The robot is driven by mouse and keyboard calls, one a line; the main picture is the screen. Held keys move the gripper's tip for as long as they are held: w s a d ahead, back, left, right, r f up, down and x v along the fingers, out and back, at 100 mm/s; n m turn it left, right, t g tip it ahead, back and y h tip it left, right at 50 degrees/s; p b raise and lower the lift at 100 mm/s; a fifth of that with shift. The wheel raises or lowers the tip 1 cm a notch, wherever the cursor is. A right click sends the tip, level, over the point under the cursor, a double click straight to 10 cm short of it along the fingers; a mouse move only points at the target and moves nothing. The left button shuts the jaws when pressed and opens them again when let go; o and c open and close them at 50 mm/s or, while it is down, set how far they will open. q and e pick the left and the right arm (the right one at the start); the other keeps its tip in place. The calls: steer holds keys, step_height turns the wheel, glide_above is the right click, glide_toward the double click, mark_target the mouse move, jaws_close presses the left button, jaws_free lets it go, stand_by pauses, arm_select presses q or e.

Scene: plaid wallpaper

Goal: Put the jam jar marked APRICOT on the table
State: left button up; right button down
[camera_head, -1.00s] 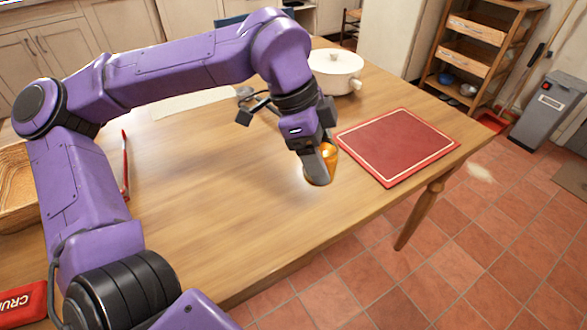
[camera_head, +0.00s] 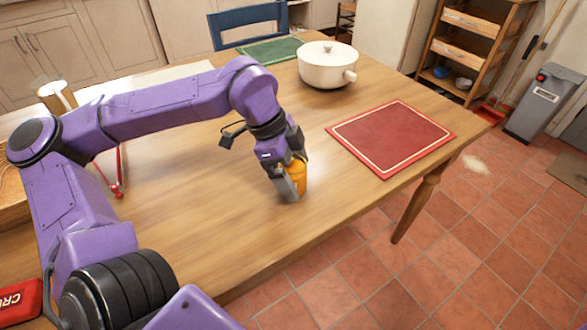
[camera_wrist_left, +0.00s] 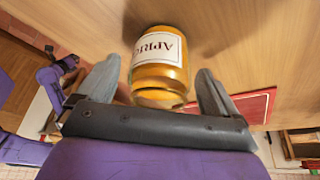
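The jam jar (camera_head: 299,177) is amber with a white label and stands on the wooden table (camera_head: 190,215) near its front edge. In the left wrist view the jar (camera_wrist_left: 160,68) appears upside down, and its label reads "APRIC", with the rest out of sight. My left gripper (camera_head: 290,186) reaches down around the jar. In the left wrist view its fingers (camera_wrist_left: 158,80) are open on both sides of the jar, with a narrow gap on each side. One finger partly hides the jar in the head view.
A red board (camera_head: 390,138) lies to the right of the jar. A white lidded pot (camera_head: 326,70) stands behind, near a green mat (camera_head: 270,50). A red-handled item (camera_head: 118,180) and a basket (camera_head: 12,195) are at the left. Bare table surrounds the jar.

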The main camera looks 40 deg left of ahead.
arm_select(q)
steer(key=p+v, duration=0.1)
steer(key=v, duration=1.1)
steer(key=shift+p, duration=0.35)
